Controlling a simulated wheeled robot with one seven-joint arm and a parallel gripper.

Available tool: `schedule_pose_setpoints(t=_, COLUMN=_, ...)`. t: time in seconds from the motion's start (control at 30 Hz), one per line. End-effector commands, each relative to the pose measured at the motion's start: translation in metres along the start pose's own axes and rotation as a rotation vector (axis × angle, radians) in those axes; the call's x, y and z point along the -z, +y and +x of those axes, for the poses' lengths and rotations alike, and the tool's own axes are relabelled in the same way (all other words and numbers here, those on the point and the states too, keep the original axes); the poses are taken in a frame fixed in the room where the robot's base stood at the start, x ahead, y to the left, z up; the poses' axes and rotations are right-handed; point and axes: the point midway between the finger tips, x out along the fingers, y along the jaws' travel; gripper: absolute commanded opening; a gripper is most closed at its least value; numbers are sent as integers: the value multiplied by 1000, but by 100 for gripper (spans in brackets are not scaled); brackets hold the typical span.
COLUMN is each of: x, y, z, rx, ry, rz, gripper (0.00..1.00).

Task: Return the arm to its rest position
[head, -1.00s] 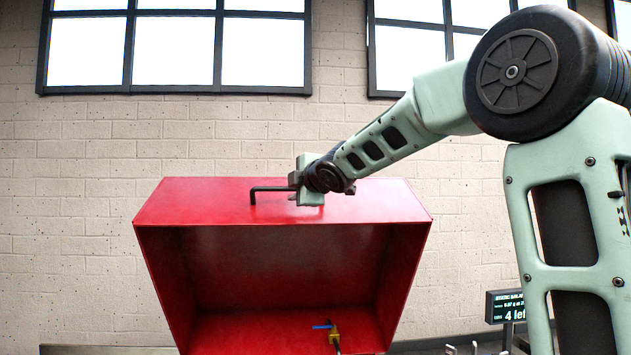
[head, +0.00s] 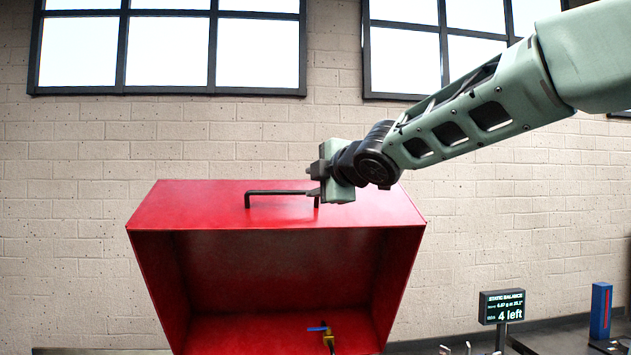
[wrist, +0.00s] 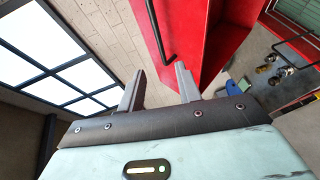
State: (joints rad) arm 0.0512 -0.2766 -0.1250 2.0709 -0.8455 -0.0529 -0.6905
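My gripper (head: 313,182) is in the middle of the head view, in front of the right part of the red box's top. My arm reaches down to it from the upper right. In the wrist view my gripper (wrist: 158,84) has its two fingers apart with nothing between them. The black handle (head: 265,192) of the red box shows to the left of the gripper.
The red box (head: 200,210) is open at the front, with a blue-handled yellow valve (head: 328,338) inside. A small display (head: 502,306) reading "4 left" and a blue block (head: 601,310) stand at the lower right. Brick wall and windows fill the back.

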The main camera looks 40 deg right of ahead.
Motion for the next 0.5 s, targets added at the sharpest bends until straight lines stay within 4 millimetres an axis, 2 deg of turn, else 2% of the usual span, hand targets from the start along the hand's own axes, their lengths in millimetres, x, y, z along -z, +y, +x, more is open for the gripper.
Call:
schedule_pose_setpoints(t=0.37, x=2, y=-5, z=1, rx=7, ry=2, rz=8, gripper=34)
schedule_pose_setpoints(t=0.47, x=16, y=-29, z=6, rx=51, ry=14, rz=53, gripper=34)
schedule_pose_setpoints(t=0.5, x=25, y=-46, z=8, rx=83, ry=20, rz=87, gripper=34)
